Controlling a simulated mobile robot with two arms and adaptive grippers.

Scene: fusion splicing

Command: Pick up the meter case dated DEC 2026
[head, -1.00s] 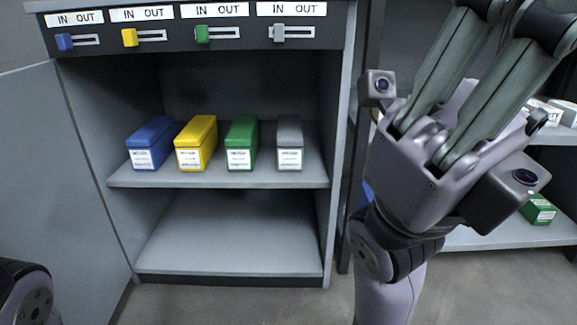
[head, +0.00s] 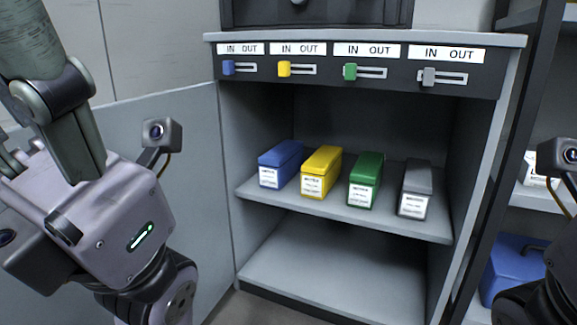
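Blue (head: 280,160), yellow (head: 322,168), green (head: 366,176) and grey (head: 416,184) meter cases stand side by side on the cabinet's middle shelf (head: 290,205). Each has a white label on its front; the dates are too small to read. My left gripper (head: 72,140) is raised at the left of the head view, apart from the cases. Its fingertips are cut off, so its opening does not show. Only a camera (head: 558,157) and dark wrist part of my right arm show at the right edge; its fingers are out of view.
Four-colour IN/OUT sliders (head: 350,72) sit above the shelf, their knobs toward IN. The lower shelf (head: 340,275) is empty. An open cabinet door (head: 195,150) stands at left. A rack with a blue box (head: 505,265) stands at right.

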